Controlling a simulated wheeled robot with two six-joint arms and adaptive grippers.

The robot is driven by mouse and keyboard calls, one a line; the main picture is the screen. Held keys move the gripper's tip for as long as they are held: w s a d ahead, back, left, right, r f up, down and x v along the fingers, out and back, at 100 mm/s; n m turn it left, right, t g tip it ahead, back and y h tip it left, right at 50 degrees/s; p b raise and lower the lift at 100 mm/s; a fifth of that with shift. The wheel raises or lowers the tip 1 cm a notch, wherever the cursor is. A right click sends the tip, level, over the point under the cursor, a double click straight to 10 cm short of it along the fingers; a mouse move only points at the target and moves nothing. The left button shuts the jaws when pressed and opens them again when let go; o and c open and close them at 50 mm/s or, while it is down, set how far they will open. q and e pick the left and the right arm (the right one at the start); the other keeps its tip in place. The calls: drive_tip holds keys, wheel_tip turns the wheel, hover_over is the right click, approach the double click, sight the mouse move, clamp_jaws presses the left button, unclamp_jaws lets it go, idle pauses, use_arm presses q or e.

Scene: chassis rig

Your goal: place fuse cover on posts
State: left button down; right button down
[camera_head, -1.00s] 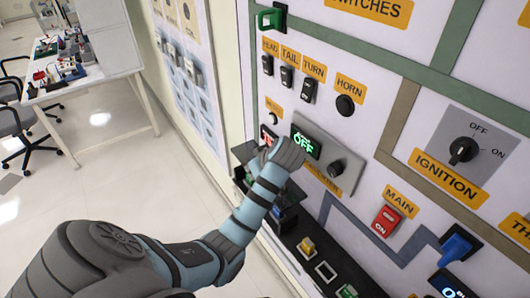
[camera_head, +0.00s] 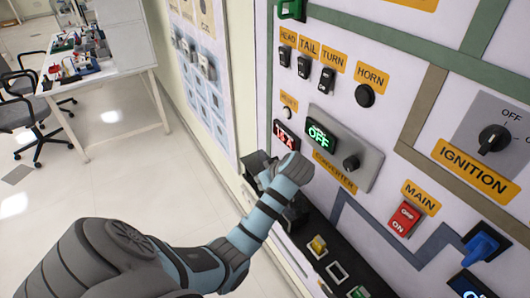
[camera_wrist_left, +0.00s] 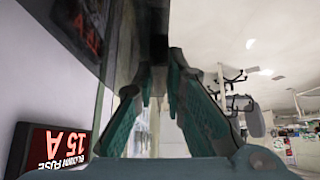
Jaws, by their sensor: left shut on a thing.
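My left gripper (camera_head: 284,172) is at the panel, just below the red lit fuse display (camera_head: 285,136). In the head view my wrist hides its fingertips. The left wrist view shows the teal fingers of the left gripper (camera_wrist_left: 160,62) closed on a dark, smoky piece (camera_wrist_left: 158,38), which I take to be the fuse cover. A dark part (camera_head: 257,163) shows left of the gripper in the head view; I cannot tell whether it is the cover. The fuse display (camera_wrist_left: 58,150) reads "BLOWN FUSE 15 A" upside down in the wrist view. I cannot make out the posts. My right gripper is not in view.
The converter plate (camera_head: 345,150) with its green OFF display and knob lies right of the gripper. A red main switch (camera_head: 404,219) and a blue handle (camera_head: 482,246) are further right. A black tray (camera_head: 345,270) runs below. Open floor and a table (camera_head: 98,72) are left.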

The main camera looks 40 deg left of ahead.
use_arm(q)
drive_tip(key=shift+f, duration=0.1)
drive_tip(key=shift+w+f, duration=0.1)
drive_tip(key=shift+f, duration=0.25)
drive_tip(key=c, duration=1.6)
unclamp_jaws()
drive_tip(key=shift+o, duration=0.2)
